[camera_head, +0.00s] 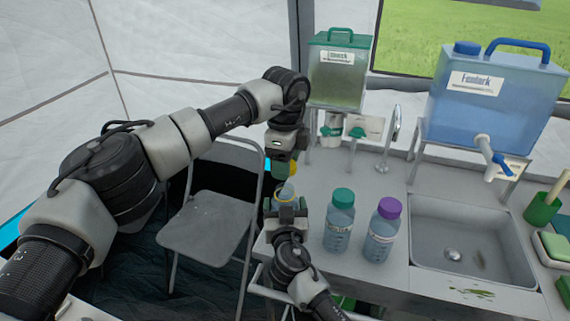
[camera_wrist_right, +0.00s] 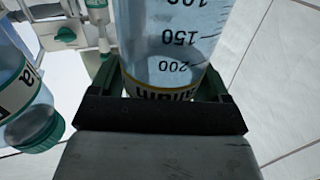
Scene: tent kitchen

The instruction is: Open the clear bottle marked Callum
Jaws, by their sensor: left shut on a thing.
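The clear bottle marked Callum (camera_wrist_right: 172,60) fills the middle of the right wrist view, with volume marks and a yellow-edged label. My left gripper (camera_head: 284,163) is above the bottle, shut on a yellow cap (camera_head: 292,169). The cap looks apart from the mouth.
A green-capped bottle (camera_head: 340,222) and a purple-capped bottle (camera_head: 382,231) stand close to the right. Beyond are the sink (camera_head: 470,235) and a blue water container (camera_head: 490,105). A green dispenser (camera_head: 338,75) stands behind. A folding chair (camera_head: 210,225) is at the left.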

